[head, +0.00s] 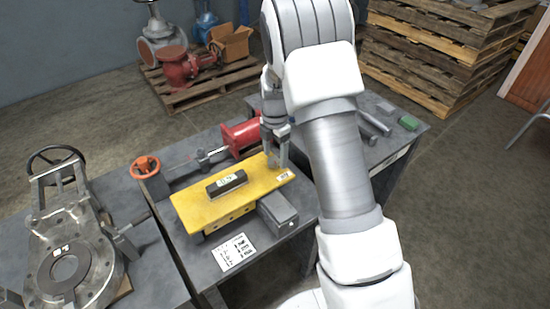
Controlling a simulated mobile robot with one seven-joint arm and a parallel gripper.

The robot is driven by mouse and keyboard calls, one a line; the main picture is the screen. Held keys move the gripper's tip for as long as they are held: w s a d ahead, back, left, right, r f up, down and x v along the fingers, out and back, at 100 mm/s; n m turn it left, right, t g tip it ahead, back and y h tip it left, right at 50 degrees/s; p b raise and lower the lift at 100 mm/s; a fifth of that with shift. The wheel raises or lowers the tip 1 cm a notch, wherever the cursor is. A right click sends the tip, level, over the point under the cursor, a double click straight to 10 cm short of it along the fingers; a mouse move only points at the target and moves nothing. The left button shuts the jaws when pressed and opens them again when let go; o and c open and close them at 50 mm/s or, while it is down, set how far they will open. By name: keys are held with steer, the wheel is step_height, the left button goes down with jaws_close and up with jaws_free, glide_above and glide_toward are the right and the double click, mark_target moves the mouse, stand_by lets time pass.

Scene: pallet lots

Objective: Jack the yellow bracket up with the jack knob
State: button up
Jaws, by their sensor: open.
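The yellow bracket (245,204) is a flat plate with a folded, holed front edge on the grey workbench. A dark block with a label (226,184) lies on its top. An orange-red round knob (145,166), which looks like the jack knob, stands at the bench's left end, just beyond the bracket's left corner. My gripper (276,163) points down over the bracket's far right corner, well to the right of the knob. Its jaws are open and show nothing between them. I cannot tell whether the tips touch the plate. My arm hides part of the bench's right side.
A red cylinder (240,136) with a metal rod lies behind the bracket. A grey box (277,213) sits at its front right, and a printed sheet (234,252) lies in front. A large metal valve body (68,262) stands on the left bench. Pallets (430,62) stand behind.

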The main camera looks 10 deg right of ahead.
steer(key=shift+f, duration=0.4)
steer(key=shift+c, duration=0.3)
jaws_close()
